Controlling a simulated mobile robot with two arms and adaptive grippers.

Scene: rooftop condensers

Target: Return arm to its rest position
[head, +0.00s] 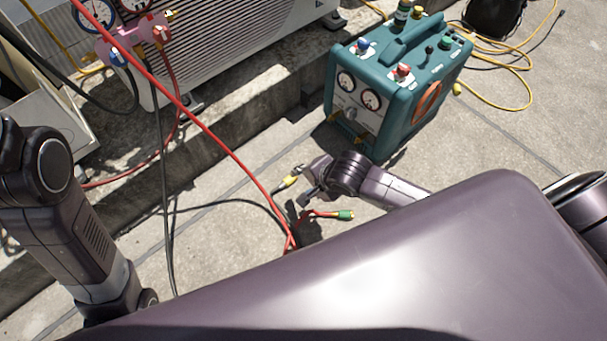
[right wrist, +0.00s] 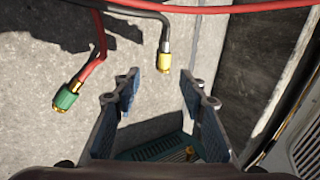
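My right gripper (head: 305,183) is in the middle of the head view, low over the concrete in front of the teal recovery machine (head: 392,85). In the right wrist view its two fingers (right wrist: 160,98) are spread, with nothing between them.
A condenser unit (head: 235,45) stands on a concrete curb at the back left. A gauge manifold (head: 135,35) with red and dark hoses is in front of it. A yellow cord (head: 525,90) lies on the ground at the right. Bare concrete (head: 225,240) lies left of the right gripper.

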